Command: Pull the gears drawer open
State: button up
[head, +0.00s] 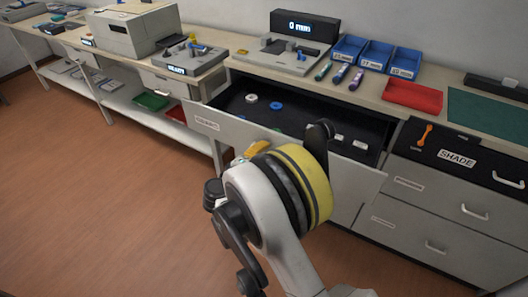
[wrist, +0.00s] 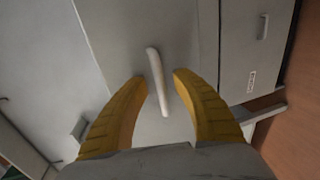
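The gears drawer (head: 205,122) stands pulled out from under the bench, with a small label at the left of its front that is hard to read. Round gear-like parts, white (head: 251,98) and blue (head: 276,105), lie on its dark floor. My gripper (head: 252,150) is at the drawer front, partly hidden by my own wrist. In the wrist view the yellow fingers of my gripper (wrist: 160,76) are open on either side of a pale bar handle (wrist: 158,82). Gaps show between the handle and both fingers. The handle is hidden in the head view.
Closed drawers (head: 440,205) with pale handles stand to the right, under a black top marked SHADE. The bench top holds blue bins (head: 376,55), a red tray (head: 412,96) and a green mat (head: 488,115). The brown floor (head: 90,190) at left is clear.

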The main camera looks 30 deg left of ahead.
jog(key=v, duration=1.2)
